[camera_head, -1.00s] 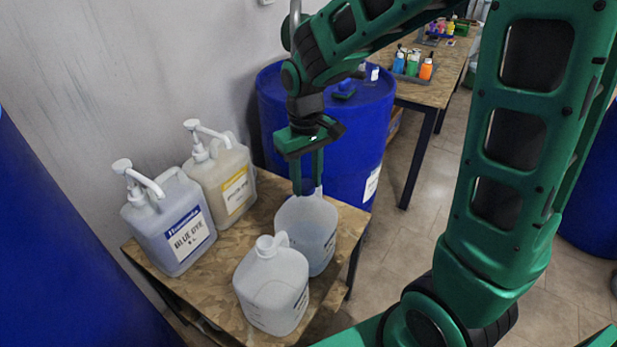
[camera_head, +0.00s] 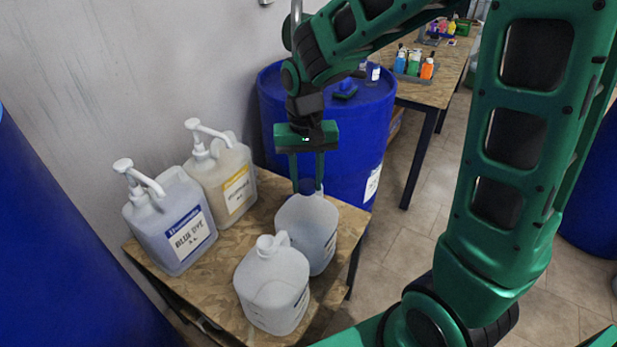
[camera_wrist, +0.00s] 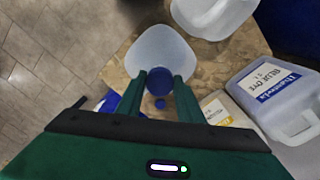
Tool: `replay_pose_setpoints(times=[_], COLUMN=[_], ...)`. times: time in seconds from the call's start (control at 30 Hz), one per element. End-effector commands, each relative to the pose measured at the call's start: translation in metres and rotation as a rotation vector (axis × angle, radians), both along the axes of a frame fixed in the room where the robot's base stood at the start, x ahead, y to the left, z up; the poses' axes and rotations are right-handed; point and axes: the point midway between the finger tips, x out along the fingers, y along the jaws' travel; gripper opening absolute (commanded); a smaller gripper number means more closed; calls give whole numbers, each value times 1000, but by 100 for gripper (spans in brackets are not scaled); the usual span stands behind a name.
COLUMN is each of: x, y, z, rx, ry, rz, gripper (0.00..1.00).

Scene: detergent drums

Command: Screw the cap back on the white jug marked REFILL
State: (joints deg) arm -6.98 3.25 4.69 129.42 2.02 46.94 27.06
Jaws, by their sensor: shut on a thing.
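Two whitish translucent jugs stand on the wooden table. The rear jug (camera_head: 308,235) is under my gripper (camera_head: 307,188); it also shows in the wrist view (camera_wrist: 160,52). My gripper points down, its fingers on either side of a round blue cap (camera_wrist: 159,82), shut on it at the jug's neck. The fingers mostly hide the neck, so I cannot tell how far the cap sits on the thread. The front jug (camera_head: 272,288) has a white top. The small print on both jugs is too blurred to read, so I cannot tell which says REFILL.
Two pump containers, one labelled BLUE DYE (camera_head: 172,225) and one with a yellow label (camera_head: 222,180), stand left of the jugs. A blue drum (camera_head: 335,135) is close behind my gripper. A farther table (camera_head: 425,93) holds small bottles. Bare wood (camera_head: 225,262) shows between the containers.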

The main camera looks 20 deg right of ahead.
Motion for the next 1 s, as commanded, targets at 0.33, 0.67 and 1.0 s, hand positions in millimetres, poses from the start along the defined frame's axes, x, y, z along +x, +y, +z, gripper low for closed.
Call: replay_pose_setpoints(times=[0.33, 0.67, 1.0], x=[-1, 0, 0], y=[0, 0, -2], z=[0, 1, 1], rx=[0, 0, 0], ry=[2, 1, -1], rz=[3, 82, 440], gripper=[45, 45, 45])
